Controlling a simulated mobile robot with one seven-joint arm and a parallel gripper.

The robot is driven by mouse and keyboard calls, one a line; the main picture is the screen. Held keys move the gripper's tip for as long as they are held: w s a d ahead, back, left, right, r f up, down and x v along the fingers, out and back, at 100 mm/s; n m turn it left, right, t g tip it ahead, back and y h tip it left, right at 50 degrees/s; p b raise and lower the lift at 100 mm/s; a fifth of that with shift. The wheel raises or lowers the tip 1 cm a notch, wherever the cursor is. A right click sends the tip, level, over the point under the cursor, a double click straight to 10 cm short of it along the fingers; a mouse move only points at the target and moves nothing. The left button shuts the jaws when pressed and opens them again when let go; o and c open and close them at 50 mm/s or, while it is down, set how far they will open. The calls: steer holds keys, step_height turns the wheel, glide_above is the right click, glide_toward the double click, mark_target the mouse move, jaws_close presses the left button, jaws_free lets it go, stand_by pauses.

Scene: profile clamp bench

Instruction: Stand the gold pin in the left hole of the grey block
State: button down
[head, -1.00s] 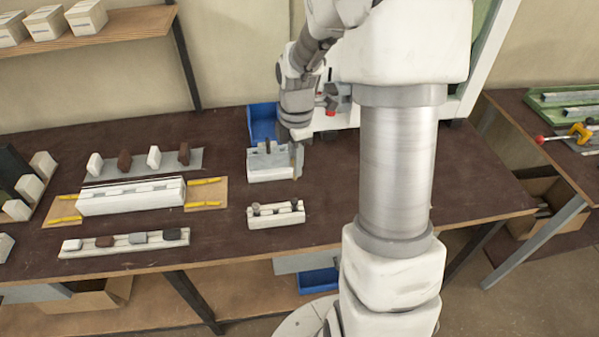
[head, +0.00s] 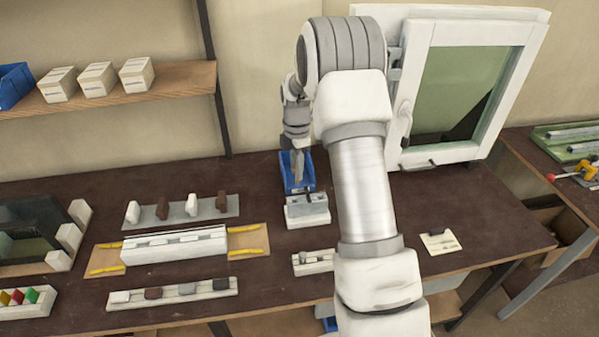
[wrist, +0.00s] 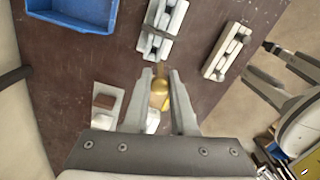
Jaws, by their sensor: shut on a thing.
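My gripper (wrist: 159,74) is shut on the gold pin (wrist: 160,91), whose rounded gold body shows between the fingers in the wrist view. In the head view my gripper (head: 298,181) hangs over the blue bin's area, just behind the grey block, and the pin cannot be made out there. The grey block (head: 307,213) stands on the bench in front of the bin. It also shows in the wrist view (wrist: 152,47), just beyond the fingertips. The pin appears apart from the block, but its lower end and the left hole are not clear.
The blue bin (head: 309,171) is close behind the block. A pale rack (head: 315,266) stands in front, partly hidden by my arm. A long white clamp fixture (head: 175,250) and rows of small pads lie to the left. A white-framed window (head: 465,85) stands behind on the right.

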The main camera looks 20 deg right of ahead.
step_height(320, 180, down, 6)
steer(key=w+b, duration=0.1)
steer(key=b, duration=0.2)
steer(key=shift+a+f, duration=0.15)
steer(key=shift+a, duration=0.05)
stand_by(0.5)
steer(key=shift+w+f+b, duration=0.1)
steer(key=shift+f+b, duration=0.05)
steer(key=shift+b, duration=0.45)
stand_by(1.2)
steer(key=shift+f+b, duration=1.5)
steer(key=shift+f, duration=0.65)
steer(key=c, duration=0.6)
jaws_free()
steer(key=shift+c, duration=0.2)
steer(key=shift+r, duration=0.15)
step_height(320, 180, up, 8)
steer(key=p, duration=0.4)
steer(key=shift+p, duration=0.35)
